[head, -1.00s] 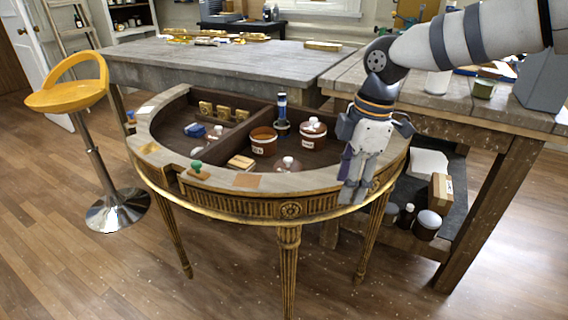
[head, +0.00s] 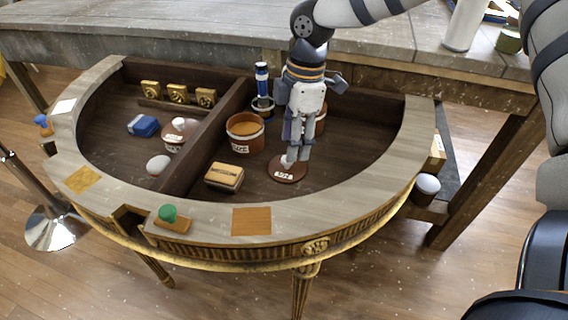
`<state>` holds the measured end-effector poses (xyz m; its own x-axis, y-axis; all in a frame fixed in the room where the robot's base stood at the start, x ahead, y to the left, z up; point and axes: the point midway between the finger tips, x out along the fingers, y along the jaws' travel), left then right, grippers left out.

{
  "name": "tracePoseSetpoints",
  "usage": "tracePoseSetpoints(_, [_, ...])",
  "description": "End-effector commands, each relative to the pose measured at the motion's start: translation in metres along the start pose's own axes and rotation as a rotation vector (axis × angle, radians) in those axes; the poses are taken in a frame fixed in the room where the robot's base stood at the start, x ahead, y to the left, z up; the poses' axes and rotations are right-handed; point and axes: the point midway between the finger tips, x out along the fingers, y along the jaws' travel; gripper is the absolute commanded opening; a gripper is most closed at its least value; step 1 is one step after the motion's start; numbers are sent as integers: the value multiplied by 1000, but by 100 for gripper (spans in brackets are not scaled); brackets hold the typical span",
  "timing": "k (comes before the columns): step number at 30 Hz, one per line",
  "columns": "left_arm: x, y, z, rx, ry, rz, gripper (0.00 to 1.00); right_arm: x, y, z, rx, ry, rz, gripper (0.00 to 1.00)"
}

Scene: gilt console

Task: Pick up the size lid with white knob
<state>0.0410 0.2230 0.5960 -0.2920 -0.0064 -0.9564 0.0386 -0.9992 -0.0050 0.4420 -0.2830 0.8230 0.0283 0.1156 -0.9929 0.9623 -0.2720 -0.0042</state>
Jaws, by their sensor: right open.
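The size lid (head: 287,173) is a flat reddish-brown disc with a white label. It lies on the dark floor of the console's right compartment. My right gripper (head: 294,158) is open and points down right over it. Its fingertips are at the white knob and partly hide it; I cannot tell whether they touch it. Another brown item with a white knob (head: 179,124) and a label sits in the left compartment. My left gripper is not in view.
A brown labelled pot (head: 245,146) and a block brush (head: 224,177) stand left of the gripper. Another brown pot is mostly hidden behind it. A dark divider (head: 200,150) splits the curved console (head: 330,209). The right compartment's right side is clear.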

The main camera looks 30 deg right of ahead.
Motion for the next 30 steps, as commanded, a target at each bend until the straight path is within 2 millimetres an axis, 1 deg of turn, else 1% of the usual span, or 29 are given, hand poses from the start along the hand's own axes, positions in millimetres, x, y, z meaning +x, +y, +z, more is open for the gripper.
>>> tracePoseSetpoints(4, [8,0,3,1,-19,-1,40,29,3,0,0,0,-6,46])
tracePoseSetpoints(7, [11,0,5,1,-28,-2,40,46,5,0,-1,0,-3,46])
tracePoseSetpoints(10, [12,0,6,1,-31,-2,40,54,5,-1,-1,0,1,46])
tracePoseSetpoints(16, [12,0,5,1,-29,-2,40,52,6,-1,-1,2,5,46])
tracePoseSetpoints(17, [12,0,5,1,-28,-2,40,52,5,-1,-1,2,5,41])
tracePoseSetpoints(18, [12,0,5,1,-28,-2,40,52,5,-1,-1,2,5,32])
tracePoseSetpoints(20, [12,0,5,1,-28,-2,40,52,5,-1,-1,2,5,18])
tracePoseSetpoints(21, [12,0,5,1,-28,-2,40,52,5,-1,-1,2,5,9])
tracePoseSetpoints(22, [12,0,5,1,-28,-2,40,52,5,-1,-1,2,5,2])
tracePoseSetpoints(23, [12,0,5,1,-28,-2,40,52,5,-1,-1,1,5,0])
tracePoseSetpoints(30, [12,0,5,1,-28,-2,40,52,5,-1,-1,2,5,0])
